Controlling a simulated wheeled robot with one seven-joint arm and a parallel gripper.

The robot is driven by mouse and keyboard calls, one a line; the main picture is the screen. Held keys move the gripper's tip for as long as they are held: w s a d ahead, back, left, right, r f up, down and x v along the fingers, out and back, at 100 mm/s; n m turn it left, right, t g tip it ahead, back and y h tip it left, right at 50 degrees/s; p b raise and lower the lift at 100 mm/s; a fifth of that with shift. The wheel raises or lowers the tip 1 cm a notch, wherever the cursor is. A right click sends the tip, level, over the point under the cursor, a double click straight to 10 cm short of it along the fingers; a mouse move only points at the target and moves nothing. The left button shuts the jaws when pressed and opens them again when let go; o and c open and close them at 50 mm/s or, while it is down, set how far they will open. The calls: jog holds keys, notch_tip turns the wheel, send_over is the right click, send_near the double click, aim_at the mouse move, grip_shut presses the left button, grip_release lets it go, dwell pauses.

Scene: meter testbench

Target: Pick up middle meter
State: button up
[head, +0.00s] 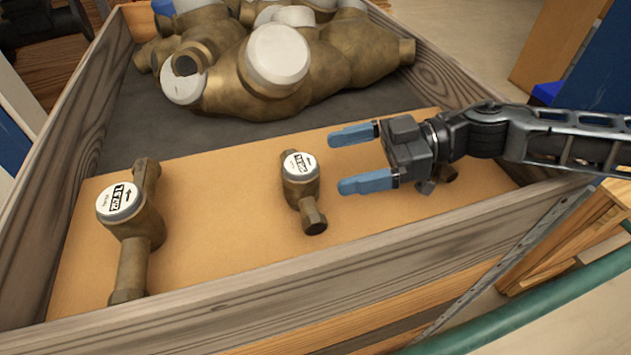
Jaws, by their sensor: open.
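The middle meter (300,183) is a small brass body with a round white dial, on the tan board (225,225) in a wooden crate. My gripper (345,160) has two blue fingers pointing left, spread apart. It is just right of the middle meter, with no contact visible and nothing between the fingers. A larger brass meter (135,225) with a white dial lies at the left of the board.
The crate's front wooden wall (300,273) runs along the near side. Several large brass meters (275,70) are heaped on the dark crate floor (130,130) at the back. The board is bare between the left and middle meters. A green pipe (540,308) passes at the lower right.

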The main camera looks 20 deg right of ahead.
aim_at(309, 163)
jog(key=x, duration=0.2)
jog(key=shift+w+a, duration=0.1)
jog(key=shift+a, duration=0.25)
jog(key=p+x, duration=0.1)
jog(key=x, duration=0.3)
jog(key=shift+w+r+p, duration=0.1)
jog(key=shift+w+p, duration=0.25)
jog(key=shift+w, duration=0.05)
jog(key=shift+w+a, duration=0.15)
jog(key=shift+a, duration=0.3)
jog(key=shift+c, duration=0.3)
grip_shut()
